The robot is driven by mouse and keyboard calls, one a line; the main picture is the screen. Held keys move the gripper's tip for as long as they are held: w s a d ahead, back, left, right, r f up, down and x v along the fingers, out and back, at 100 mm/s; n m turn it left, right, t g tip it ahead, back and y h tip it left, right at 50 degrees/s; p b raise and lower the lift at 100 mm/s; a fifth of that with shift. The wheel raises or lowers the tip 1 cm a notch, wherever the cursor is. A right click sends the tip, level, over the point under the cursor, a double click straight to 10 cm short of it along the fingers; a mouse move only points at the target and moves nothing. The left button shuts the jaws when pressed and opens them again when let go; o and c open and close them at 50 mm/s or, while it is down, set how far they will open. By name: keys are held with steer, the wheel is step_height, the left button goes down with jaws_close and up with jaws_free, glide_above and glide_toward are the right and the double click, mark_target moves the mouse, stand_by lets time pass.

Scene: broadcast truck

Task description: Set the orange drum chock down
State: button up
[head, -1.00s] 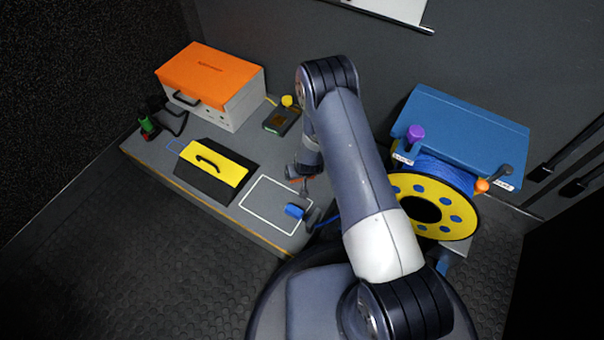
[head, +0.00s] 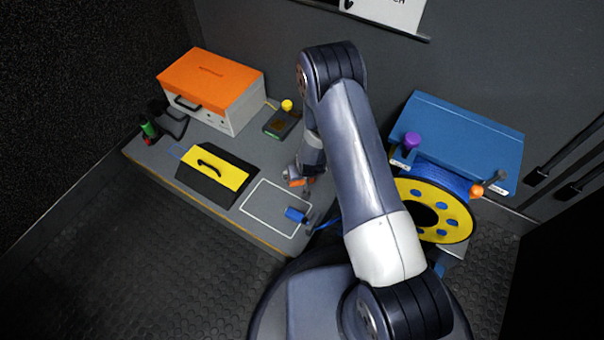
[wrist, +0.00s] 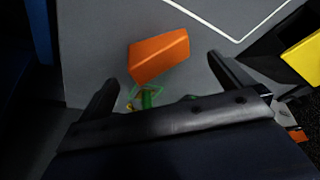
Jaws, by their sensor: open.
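The orange drum chock (wrist: 158,55) is a wedge-like block. In the wrist view it appears to lie on the grey bench top, outside the white outlined rectangle. My gripper (wrist: 163,74) is open, with one dark finger on each side and the chock ahead between them; I see a gap to both fingers. In the head view the chock (head: 297,183) shows as a small orange patch under my gripper (head: 305,182), near the rectangle's upper right corner. My wrist partly hides it there. The yellow cable drum (head: 436,229) with blue cable stands to the right.
The white outline (head: 262,230) has a blue connector (head: 296,214) at its right side. A yellow-and-black case (head: 222,172), an orange-lidded box (head: 212,82) and a small device with a yellow knob (head: 287,105) are on the bench. A blue housing (head: 460,140) stands behind the drum.

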steer(key=p+v, duration=0.1)
steer(key=v, duration=0.5)
steer(key=shift+p, duration=0.3)
steer(key=b+x, duration=0.4)
steer(key=x, duration=0.8)
steer(key=shift+f+b, duration=0.35)
step_height(320, 180, up, 3)
steer(key=shift+f+p, duration=0.25)
steer(key=shift+p, duration=0.6)
steer(key=shift+r+p, duration=0.35)
steer(key=shift+r, duration=0.3)
steer(key=shift+f, duration=0.15)
